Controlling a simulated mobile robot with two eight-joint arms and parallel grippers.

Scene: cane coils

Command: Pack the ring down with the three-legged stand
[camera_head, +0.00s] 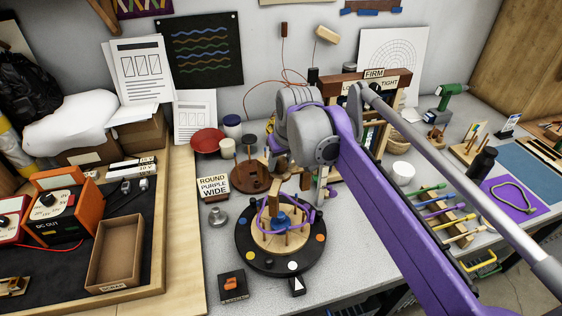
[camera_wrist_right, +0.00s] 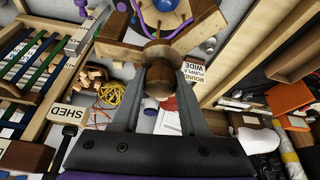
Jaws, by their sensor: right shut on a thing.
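My right gripper (camera_wrist_right: 160,100) is shut on the round wooden knob of the three-legged stand (camera_wrist_right: 158,52), whose wooden legs spread out beyond the fingers. In the head view my purple right arm hides most of the stand; a wooden leg (camera_head: 275,190) shows above the turntable. The purple ring (camera_head: 263,222) is around the pegs on the pale round board of the black turntable (camera_head: 255,258), with a blue piece (camera_head: 281,221) in the middle. The ring (camera_wrist_right: 187,22) is partly behind the stand in the wrist view. I cannot tell whether the legs touch the ring. My left gripper is out of view.
A sign reading "ROUND PURPLE WIDE" (camera_head: 214,187) stands left of the turntable, near a brown round base with pegs (camera_head: 243,180). A wooden rack marked "FIRM" (camera_head: 374,73) stands behind my arm.

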